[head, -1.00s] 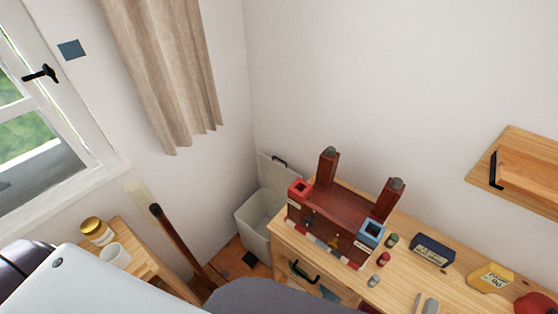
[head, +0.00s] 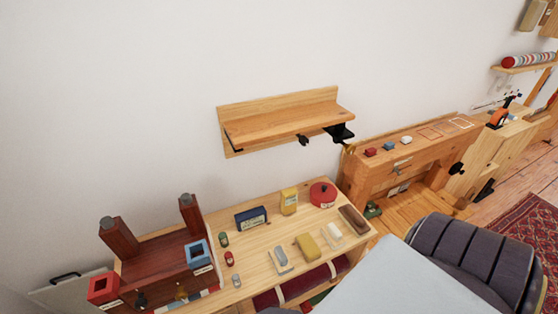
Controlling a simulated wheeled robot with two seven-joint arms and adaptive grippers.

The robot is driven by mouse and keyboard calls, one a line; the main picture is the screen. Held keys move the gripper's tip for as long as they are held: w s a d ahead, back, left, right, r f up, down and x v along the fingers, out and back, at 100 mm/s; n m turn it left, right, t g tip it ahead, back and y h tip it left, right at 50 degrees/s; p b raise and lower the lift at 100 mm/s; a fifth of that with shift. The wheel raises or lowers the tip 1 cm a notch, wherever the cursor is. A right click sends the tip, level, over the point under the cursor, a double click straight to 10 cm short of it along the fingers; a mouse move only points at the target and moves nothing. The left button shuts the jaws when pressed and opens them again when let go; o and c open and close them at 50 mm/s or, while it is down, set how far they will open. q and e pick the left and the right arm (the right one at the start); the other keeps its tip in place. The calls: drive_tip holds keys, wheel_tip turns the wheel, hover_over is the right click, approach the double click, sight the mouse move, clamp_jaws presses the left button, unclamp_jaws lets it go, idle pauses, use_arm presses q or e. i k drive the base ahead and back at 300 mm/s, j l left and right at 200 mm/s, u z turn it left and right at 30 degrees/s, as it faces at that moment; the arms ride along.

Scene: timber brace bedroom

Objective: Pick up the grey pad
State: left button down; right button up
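The grey pad (head: 282,258) looks like a small light-grey block lying on the wooden table (head: 257,257), near its front edge. It sits left of a yellow block (head: 308,246) and a whitish block (head: 332,233), apart from both. Neither of my grippers shows in the head view.
A dark red wooden stand (head: 160,262) with red and blue square cups is at the table's left. Small jars, a dark blue box (head: 251,216), a yellow packet (head: 289,201), a red round tin (head: 322,194) and a brown block (head: 353,219) surround it. A wall shelf (head: 285,122) hangs above.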

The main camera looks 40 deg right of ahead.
sight(284, 264)
drive_tip(key=l+z, duration=0.2)
drive_tip(key=z, duration=0.3)
drive_tip(key=k+l+z, duration=0.1)
drive_tip(key=z, duration=0.4)
drive_tip(key=l, duration=0.1)
